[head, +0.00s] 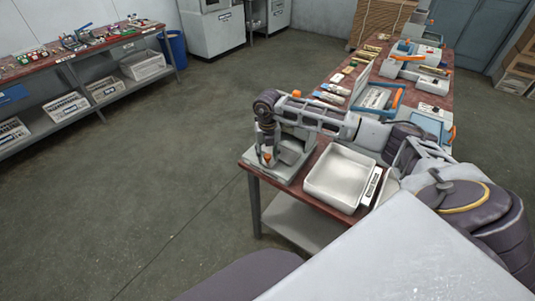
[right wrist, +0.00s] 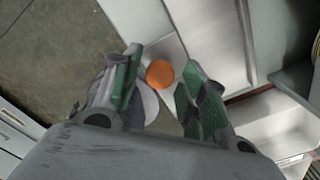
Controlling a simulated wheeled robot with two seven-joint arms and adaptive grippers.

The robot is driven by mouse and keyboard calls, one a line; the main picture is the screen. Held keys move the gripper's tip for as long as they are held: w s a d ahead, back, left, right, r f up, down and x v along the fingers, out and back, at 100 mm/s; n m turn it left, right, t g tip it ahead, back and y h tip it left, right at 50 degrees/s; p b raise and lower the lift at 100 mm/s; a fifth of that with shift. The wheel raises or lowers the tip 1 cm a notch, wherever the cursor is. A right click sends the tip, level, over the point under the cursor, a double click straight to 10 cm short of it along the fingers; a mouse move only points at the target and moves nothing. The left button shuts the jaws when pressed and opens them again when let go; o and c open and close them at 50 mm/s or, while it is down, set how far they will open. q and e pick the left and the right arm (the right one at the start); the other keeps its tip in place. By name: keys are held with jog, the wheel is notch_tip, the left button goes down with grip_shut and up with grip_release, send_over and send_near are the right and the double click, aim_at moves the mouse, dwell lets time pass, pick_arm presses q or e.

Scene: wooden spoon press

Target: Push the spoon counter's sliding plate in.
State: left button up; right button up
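A grey device (head: 287,165) with an orange knob (head: 267,157) stands at the left corner of the wooden-topped table; it seems to be the spoon counter. I cannot make out its sliding plate apart from the rest. My right gripper (head: 267,135) points down over it, close to the knob. In the right wrist view the green-padded fingers of this gripper (right wrist: 158,78) are apart, with the round orange knob (right wrist: 159,74) showing between them. I cannot tell whether they touch it. My left gripper is not in view.
A white tray (head: 327,194) sits beside the device. Several other devices and parts crowd the table farther back. A second workbench (head: 75,58) with boxes stands far left. The floor between is clear.

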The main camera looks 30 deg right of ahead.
grip_shut()
